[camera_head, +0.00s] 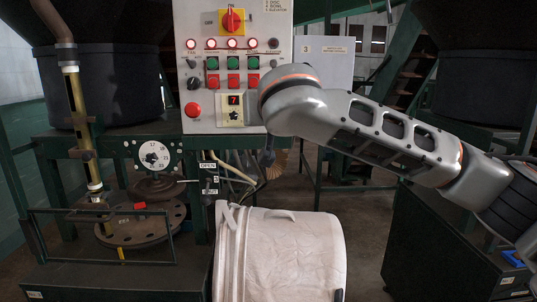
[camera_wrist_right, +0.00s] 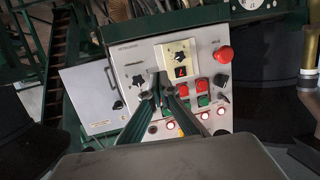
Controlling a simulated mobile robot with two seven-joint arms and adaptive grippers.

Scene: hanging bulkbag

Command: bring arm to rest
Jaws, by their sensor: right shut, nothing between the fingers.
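My right arm (camera_head: 385,130) comes in from the right in the head view, and its wrist is raised in front of the control panel's lower right edge. In the right wrist view my right gripper (camera_wrist_right: 161,80) is shut and empty, with its two dark fingers together at the tips. The fingers point toward the grey control panel (camera_wrist_right: 135,62), which appears upside down there; I cannot tell how far off it is. In the head view the gripper itself is mostly hidden behind the wrist. My left gripper is in neither view.
The control panel (camera_head: 262,22) has a red rotary switch, lit lamps, buttons and a red stop knob (camera_head: 193,110). A dial (camera_head: 154,156) and a round flanged plate (camera_head: 140,228) are at left. Green frames and a dark cabinet (camera_head: 440,245) flank the floor.

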